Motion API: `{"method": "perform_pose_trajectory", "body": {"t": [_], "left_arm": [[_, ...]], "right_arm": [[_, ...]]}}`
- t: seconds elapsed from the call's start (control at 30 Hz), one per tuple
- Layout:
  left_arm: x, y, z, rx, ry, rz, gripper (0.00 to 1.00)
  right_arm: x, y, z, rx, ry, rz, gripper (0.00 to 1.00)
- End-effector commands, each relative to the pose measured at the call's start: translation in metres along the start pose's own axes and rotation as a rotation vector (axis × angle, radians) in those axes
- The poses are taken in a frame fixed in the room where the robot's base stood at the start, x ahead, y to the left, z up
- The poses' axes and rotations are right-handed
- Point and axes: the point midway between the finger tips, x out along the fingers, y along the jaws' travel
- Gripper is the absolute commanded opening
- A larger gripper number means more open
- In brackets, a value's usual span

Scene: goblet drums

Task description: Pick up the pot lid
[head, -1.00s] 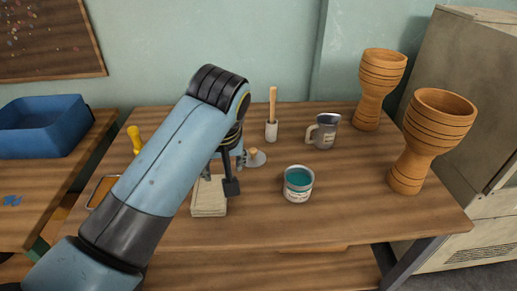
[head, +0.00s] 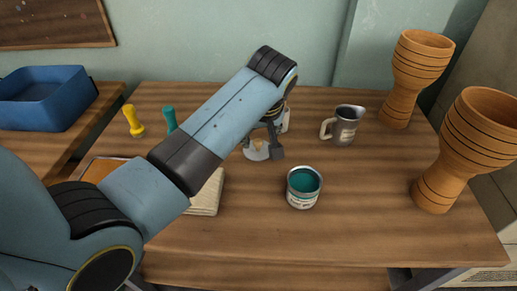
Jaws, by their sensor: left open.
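The pot lid (head: 257,155) is a small pale grey disc lying on the wooden table, left of the open paint can. Its light knob shows only in part between my fingers. My left gripper (head: 263,148) is open, pointing down right over the lid, with its fingers on either side of the knob. The gripper hides part of the lid, and I cannot tell whether the fingers touch it. My right gripper is not in view.
A can of teal paint (head: 303,188) and a metal jug (head: 343,126) stand to the right. Two goblet drums (head: 417,75) (head: 463,145) stand farther right. A pale stack (head: 207,196) lies under my forearm. Yellow (head: 133,122) and teal (head: 169,119) tools stand left. The front table strip is clear.

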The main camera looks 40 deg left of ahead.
Motion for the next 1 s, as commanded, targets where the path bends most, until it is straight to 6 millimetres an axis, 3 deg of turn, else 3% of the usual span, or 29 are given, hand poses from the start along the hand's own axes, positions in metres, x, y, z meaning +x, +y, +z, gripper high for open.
{"method": "perform_pose_trajectory", "body": {"t": [0.03,0.2,0.47,0.87,1.0], "left_arm": [[0.012,-0.001,0.002,0.002,-0.001,-0.003,0.51],[0.033,-0.001,0.002,0.001,-0.002,-0.001,0.51],[0.035,-0.001,0.001,0.0,-0.001,0.0,0.51],[0.035,-0.001,0.001,0.0,-0.001,0.0,0.0],[0.035,-0.001,0.001,0.0,-0.001,0.0,0.0]], "right_arm": [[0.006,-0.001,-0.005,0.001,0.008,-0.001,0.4],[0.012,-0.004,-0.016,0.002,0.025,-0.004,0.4],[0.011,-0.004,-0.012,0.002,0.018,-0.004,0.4],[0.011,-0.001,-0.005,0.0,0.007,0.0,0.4],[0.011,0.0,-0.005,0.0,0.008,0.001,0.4]]}}
